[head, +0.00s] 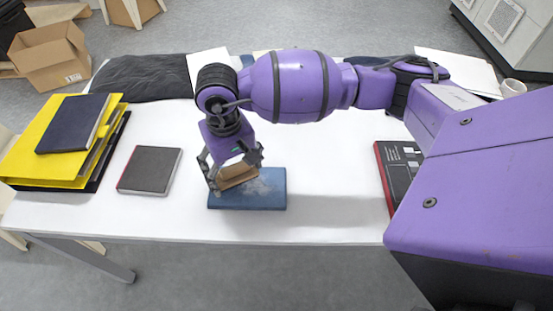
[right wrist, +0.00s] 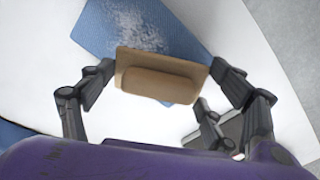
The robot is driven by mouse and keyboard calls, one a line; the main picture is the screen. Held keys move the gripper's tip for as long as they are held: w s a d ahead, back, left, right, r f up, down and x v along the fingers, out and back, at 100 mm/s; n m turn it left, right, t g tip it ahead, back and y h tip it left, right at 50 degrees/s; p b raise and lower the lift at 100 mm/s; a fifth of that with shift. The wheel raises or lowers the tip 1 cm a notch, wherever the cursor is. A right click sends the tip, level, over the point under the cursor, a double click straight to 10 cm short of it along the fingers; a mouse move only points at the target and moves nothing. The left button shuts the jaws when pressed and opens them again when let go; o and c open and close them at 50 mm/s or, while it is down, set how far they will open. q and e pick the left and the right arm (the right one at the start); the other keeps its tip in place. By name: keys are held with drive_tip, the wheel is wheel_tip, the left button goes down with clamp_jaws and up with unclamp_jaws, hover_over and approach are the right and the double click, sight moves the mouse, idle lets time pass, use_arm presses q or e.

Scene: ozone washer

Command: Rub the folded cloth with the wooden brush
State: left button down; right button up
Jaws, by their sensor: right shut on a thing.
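The folded cloth (head: 265,192) is a blue rectangle lying flat near the front edge of the white table, with a whitish powdery patch on top. It also shows in the right wrist view (right wrist: 95,28). The wooden brush (head: 236,177) is a tan block held in my right gripper (head: 234,172), over the left part of the cloth. In the right wrist view the brush (right wrist: 160,84) sits between the dark fingers, which are shut on it. I cannot tell whether its underside touches the cloth. My left gripper is out of view.
A dark notebook (head: 150,170) lies left of the cloth. Yellow folders (head: 50,148) with a navy book (head: 73,123) are stacked at the table's left end. A red-edged dark book (head: 399,165) lies to the right. Black fabric (head: 150,78) lies at the back. A white mug (head: 512,88) stands back right.

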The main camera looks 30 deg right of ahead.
sight(258, 173)
drive_tip(key=shift+w+d+r, duration=0.1)
drive_tip(key=shift+w, duration=0.1)
drive_tip(key=shift+s+d+r, duration=0.1)
drive_tip(key=shift+s+d, duration=0.45)
drive_tip(key=shift+d, duration=0.25)
drive_tip(key=shift+s+d+r, duration=0.1)
drive_tip(key=shift+s+d, duration=0.65)
drive_tip(key=shift+d, duration=0.3)
drive_tip(key=shift+s+d, duration=0.7)
drive_tip(key=shift+d, duration=0.35)
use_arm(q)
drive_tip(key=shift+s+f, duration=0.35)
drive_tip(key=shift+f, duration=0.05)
use_arm(e)
drive_tip(key=shift+s+d, duration=0.55)
drive_tip(key=shift+d, duration=0.2)
drive_tip(key=shift+s+d, duration=0.5)
drive_tip(key=shift+d, duration=0.25)
